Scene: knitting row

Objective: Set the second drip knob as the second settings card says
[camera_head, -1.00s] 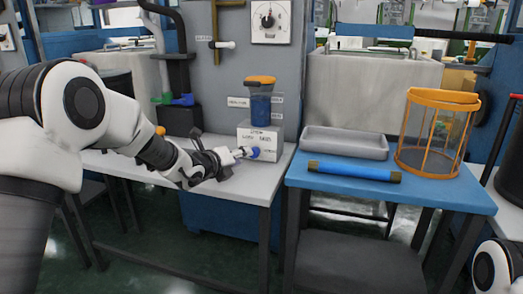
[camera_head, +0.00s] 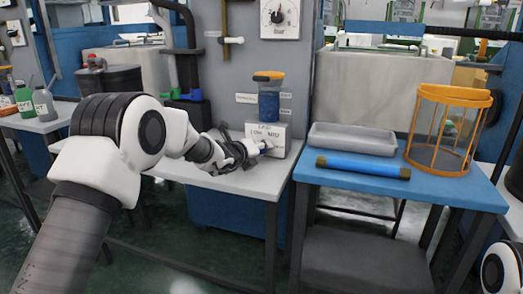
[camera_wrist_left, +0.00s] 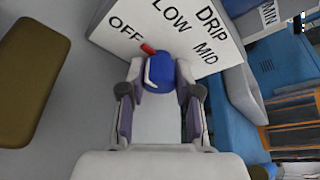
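The drip box (camera_head: 279,131) is a white block on the grey table, with a clear blue-filled jar (camera_head: 269,101) above it. In the left wrist view the box face (camera_wrist_left: 225,52) reads DRIP, OFF, LOW and MID. Its blue knob (camera_wrist_left: 160,74) has a red pointer turned up-left, near OFF. My left gripper (camera_head: 257,150) is at the box front. In the wrist view its fingers (camera_wrist_left: 160,90) stand open on both sides of the knob, with small gaps showing. Small white labels (camera_head: 245,98) flank the jar; their text is unreadable. My right gripper is out of view.
A blue table (camera_head: 440,190) at the right holds a grey tray (camera_head: 352,138), a blue roller (camera_head: 362,166) and an orange-framed cage (camera_head: 449,130). A gauge dial (camera_head: 279,17) is on the grey panel above. In the wrist view a brown block (camera_wrist_left: 22,75) lies left.

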